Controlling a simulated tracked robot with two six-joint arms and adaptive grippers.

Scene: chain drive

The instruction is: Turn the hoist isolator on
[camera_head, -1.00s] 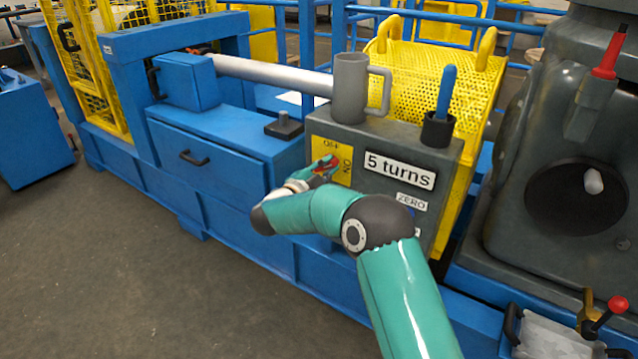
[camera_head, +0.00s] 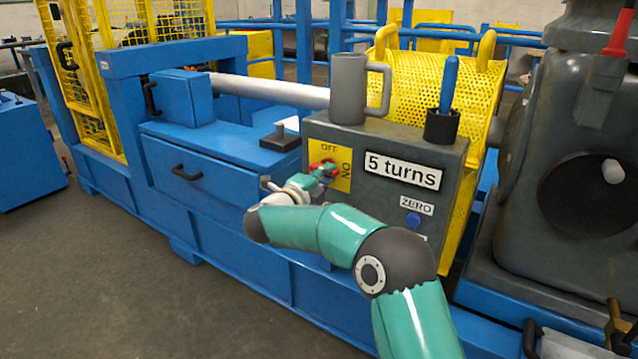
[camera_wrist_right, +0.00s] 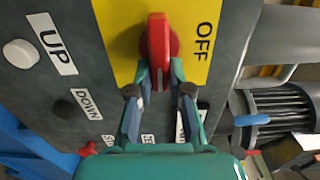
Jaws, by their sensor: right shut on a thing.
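The hoist isolator is a red knob (camera_head: 322,167) on a yellow plate (camera_head: 343,178) marked OFF and ON, on the front of a grey control box. My right gripper (camera_head: 316,175) is at the knob. In the right wrist view the red knob (camera_wrist_right: 158,48) stands with its long side up and down, and the OFF label is to its right. The fingers of my right gripper (camera_wrist_right: 160,82) are shut on the knob's near part, one on each side. My gripper hides the ON label in that view. My left gripper is out of view.
The grey box (camera_head: 440,205) has a "5 turns" label (camera_head: 401,170) and a blue ZERO button (camera_head: 413,219). On top stand a grey mug (camera_head: 347,90) and a black holder (camera_head: 441,127) with a blue handle. UP and DOWN buttons show near the plate in the wrist view.

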